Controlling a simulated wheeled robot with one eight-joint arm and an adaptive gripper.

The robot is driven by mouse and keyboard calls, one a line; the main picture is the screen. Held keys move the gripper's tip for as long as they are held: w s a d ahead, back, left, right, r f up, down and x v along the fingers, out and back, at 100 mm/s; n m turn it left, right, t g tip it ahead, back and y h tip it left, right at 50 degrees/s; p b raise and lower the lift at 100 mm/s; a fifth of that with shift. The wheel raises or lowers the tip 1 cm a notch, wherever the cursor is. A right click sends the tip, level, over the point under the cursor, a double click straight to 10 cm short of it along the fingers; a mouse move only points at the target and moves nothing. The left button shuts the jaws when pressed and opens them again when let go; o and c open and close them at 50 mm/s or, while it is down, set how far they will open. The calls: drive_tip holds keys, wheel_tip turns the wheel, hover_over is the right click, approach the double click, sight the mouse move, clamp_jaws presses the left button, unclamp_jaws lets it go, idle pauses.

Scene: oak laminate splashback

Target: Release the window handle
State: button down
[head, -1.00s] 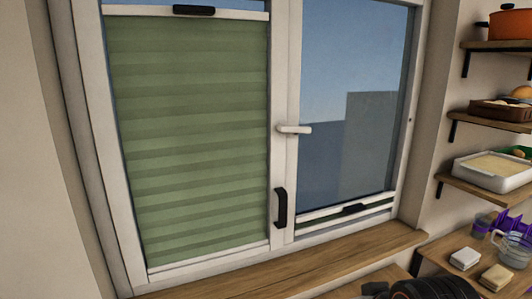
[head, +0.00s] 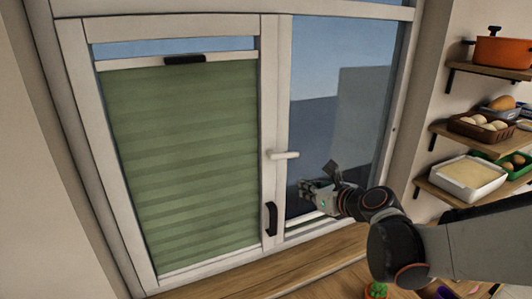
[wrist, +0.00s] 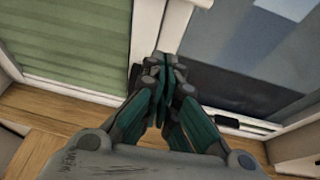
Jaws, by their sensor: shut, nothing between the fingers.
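The white window handle (head: 284,155) sits on the middle upright of the white window frame in the head view. Its lever points right, roughly level. My gripper (head: 306,188) is below and to the right of the handle, in front of the right pane, and looks apart from it. In the wrist view my gripper (wrist: 168,62) has its fingers together with nothing between them. A pale piece at the top edge of the wrist view may be the handle, but too little shows to be sure.
A black pull (head: 270,218) is on the frame below the handle. A green pleated blind (head: 185,160) covers most of the left pane. The wooden sill (head: 225,284) runs below. Shelves with an orange pot (head: 503,52) and a white dish (head: 467,176) stand at right.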

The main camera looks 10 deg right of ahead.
sight(283, 154)
drive_tip(key=w+a+r+m+p, duration=0.1)
drive_tip(key=w+a, duration=0.1)
drive_tip(key=w, duration=0.7)
drive_tip(key=shift+w+r+m+t, duration=0.2)
drive_tip(key=shift+m+t, duration=0.1)
drive_tip(key=shift+m, duration=0.1)
drive_tip(key=shift+s, duration=0.1)
drive_tip(key=shift+a, duration=0.1)
drive_tip(key=shift+w+d+r+n+h, duration=0.2)
drive_tip(key=shift+r+n+h, duration=0.1)
drive_tip(key=shift+r, duration=0.15)
drive_tip(key=shift+w+d+r+n+h, duration=0.1)
drive_tip(key=shift+w+r+n+h, duration=0.1)
drive_tip(key=shift+r+n, duration=0.15)
